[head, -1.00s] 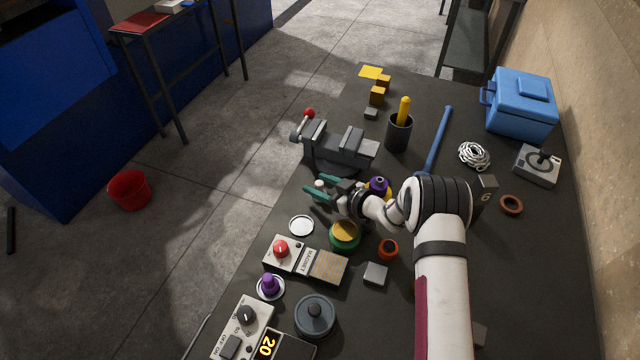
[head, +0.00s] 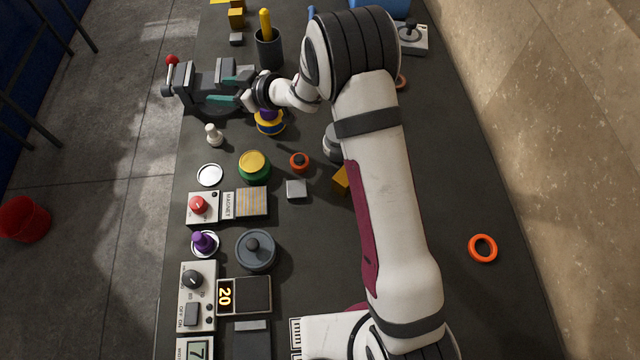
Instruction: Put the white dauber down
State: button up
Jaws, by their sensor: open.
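The white dauber (head: 213,135) stands upright on the dark bench, near its left edge, just in front of the vise. A round white dish (head: 210,174) lies below it in the picture.
The grey vise (head: 180,88) with a red-knobbed handle is close by my gripper. A green and yellow tin (head: 254,166), an orange-red ring (head: 300,162) and the magnet box (head: 203,207) stand in front. The right of the bench is mostly clear.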

jog(key=s+d+r+m+t+h, duration=0.1)
jog(key=d+r+m+h, duration=0.3)
jog(key=d, duration=0.4)
jog(key=d+r+m+t+h, duration=0.1)
jog(key=d+r+m+h, duration=0.3)
jog(key=d, duration=0.5)
jog(key=s+d+r+m+g+h, duration=0.2)
jog(key=s+d+m+h, duration=0.15)
jog(key=s+d, duration=0.45)
jog(key=s+a+m+g+y, duration=0.2)
jog(key=s+m+g, duration=0.3)
jog(key=s, duration=2.5)
jog(key=a+f+g, duration=0.1)
jog(key=g, duration=0.1)
jog(key=shift+s+a+m+g, duration=0.15)
jog(key=shift+a+m+g, duration=0.05)
jog(key=shift+m+g, duration=0.15)
